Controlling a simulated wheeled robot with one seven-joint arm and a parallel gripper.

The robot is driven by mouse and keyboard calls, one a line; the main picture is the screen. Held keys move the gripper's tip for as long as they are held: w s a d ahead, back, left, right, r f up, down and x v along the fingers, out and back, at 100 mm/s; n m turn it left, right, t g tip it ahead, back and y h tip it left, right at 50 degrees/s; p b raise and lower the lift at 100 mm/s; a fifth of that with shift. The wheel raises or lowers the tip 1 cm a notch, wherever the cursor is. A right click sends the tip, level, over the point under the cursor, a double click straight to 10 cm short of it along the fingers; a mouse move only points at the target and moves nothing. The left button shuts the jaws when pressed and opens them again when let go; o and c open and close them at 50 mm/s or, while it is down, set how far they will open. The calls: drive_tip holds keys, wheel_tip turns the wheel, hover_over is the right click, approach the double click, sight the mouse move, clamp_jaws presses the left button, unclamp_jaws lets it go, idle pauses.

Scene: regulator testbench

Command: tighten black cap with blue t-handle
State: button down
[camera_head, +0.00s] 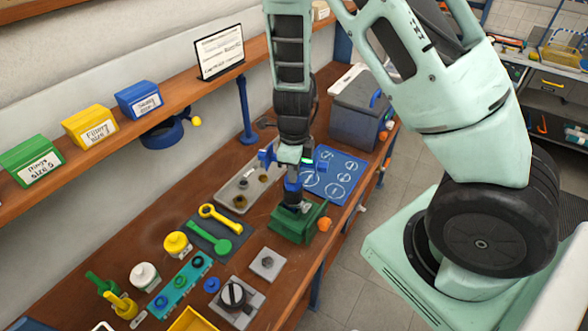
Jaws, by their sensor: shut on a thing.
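My gripper (289,158) points down over the workbench and is shut on the blue t-handle (292,184). Blue parts show on both sides of the fingers, and the blue shaft hangs below them. Its lower end is directly above a dark part, seemingly the black cap (294,207), on the green vise-like block (288,226) near the bench's front edge. I cannot tell at this size whether the handle is fully seated on the cap. The gripper and handle hide part of it.
A grey tray (228,195) and a blue marked mat (349,168) flank the block. Yellow and green wrenches lie on a dark mat (199,229). A teal strip (160,303), a black knob on a grey plate (233,294) and small bottles stand nearer. A shelf (130,125) runs behind.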

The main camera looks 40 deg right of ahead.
drive_tip(key=shift+r+p, duration=1.55)
drive_tip(key=shift+p, duration=0.1)
wheel_tip(320, 180, up, 3)
drive_tip(key=shift+f+p, duration=0.2)
drive_tip(key=shift+p, duration=0.9)
drive_tip(key=shift+r, duration=1.1)
drive_tip(key=shift+f, duration=0.1)
